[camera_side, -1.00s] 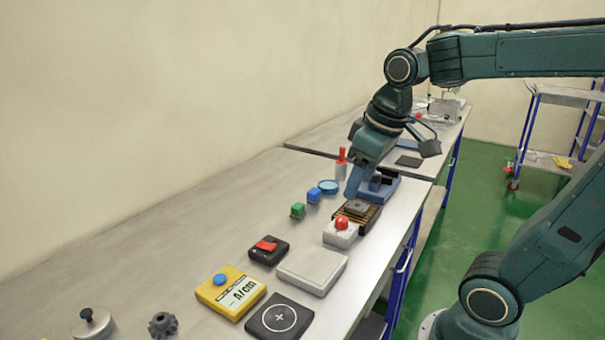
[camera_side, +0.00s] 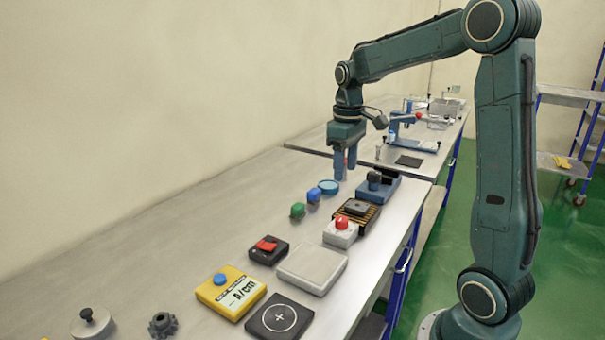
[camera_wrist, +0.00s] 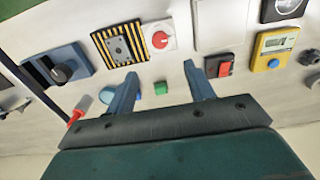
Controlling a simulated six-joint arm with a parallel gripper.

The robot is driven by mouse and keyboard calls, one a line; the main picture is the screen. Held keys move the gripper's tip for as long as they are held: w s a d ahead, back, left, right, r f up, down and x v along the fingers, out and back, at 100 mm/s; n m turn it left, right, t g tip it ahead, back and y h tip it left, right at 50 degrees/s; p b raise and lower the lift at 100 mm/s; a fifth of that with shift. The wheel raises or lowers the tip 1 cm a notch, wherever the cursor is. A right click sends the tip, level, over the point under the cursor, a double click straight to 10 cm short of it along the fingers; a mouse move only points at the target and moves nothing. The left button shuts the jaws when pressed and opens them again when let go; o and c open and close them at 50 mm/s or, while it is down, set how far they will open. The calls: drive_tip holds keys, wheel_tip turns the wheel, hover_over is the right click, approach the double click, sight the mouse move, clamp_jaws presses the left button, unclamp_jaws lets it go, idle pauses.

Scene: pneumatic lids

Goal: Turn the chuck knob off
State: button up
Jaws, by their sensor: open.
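A red round knob (camera_side: 341,223) sits on a small white box beside the striped chuck plate (camera_side: 368,213), which carries a dark grey block (camera_side: 357,207). The wrist view shows the red knob (camera_wrist: 160,41) from above, with a light mark across it. A black knob (camera_side: 374,178) stands on a blue fixture (camera_side: 392,192) farther back; it is also at the left of the wrist view (camera_wrist: 62,72). My gripper (camera_side: 345,172) is open and empty, fingers pointing down, raised above the bench near the blue fixture. In the wrist view the red knob lies beyond the fingertips (camera_wrist: 160,72).
Green (camera_side: 298,210) and blue (camera_side: 314,195) blocks and a blue dish (camera_side: 328,186) stand near the gripper. A red-handled tool (camera_wrist: 78,110) shows in the wrist view. A black switch box (camera_side: 268,250), grey plate (camera_side: 312,268) and yellow meter (camera_side: 231,291) lie nearer the camera.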

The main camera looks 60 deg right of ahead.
sight(342, 218)
wheel_tip(342, 218, down, 14)
drive_tip(key=shift+r, duration=0.1)
idle(0.9)
drive_tip(key=c, duration=1)
